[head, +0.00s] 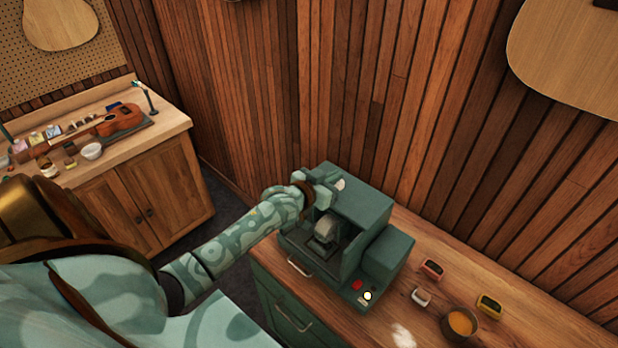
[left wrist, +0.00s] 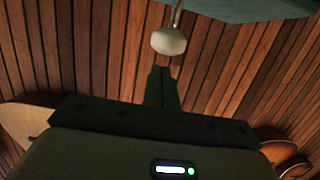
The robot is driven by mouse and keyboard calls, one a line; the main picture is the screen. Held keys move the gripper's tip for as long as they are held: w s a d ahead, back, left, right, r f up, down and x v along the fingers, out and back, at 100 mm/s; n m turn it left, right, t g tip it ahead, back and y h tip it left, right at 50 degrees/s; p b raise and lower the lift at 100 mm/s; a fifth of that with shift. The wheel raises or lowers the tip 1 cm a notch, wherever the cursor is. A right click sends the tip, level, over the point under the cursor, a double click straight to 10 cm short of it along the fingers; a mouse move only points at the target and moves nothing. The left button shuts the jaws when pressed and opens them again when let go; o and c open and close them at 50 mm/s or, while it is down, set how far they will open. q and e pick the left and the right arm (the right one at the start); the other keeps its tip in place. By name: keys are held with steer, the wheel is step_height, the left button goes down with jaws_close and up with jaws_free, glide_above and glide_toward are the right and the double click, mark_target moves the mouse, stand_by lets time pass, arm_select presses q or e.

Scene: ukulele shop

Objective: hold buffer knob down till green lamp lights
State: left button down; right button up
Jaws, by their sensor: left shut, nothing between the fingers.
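The green buffer machine (head: 362,210) stands on the wooden counter, its wheel (head: 326,228) in the open front. Its pale knob (head: 340,184) is at the upper left of the housing, right beside my left gripper (head: 326,189). In the left wrist view the whitish rounded knob (left wrist: 168,40) hangs on a thin metal stem, just beyond the shut, empty fingertips of my left gripper (left wrist: 163,70). A gap shows between them in that picture. On the machine's front corner are a red button or lamp (head: 356,285) and a bright pale-yellow lamp (head: 368,296). I see no green lamp lit there. My right gripper is out of view.
A slatted wood wall stands close behind. A workbench with a ukulele (head: 120,119) is at left.

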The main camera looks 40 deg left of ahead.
arm_select(q)
steer(key=d+b+v, duration=0.1)
steer(key=v, duration=0.9)
steer(key=shift+a+r, duration=0.15)
steer(key=shift+a, duration=0.35)
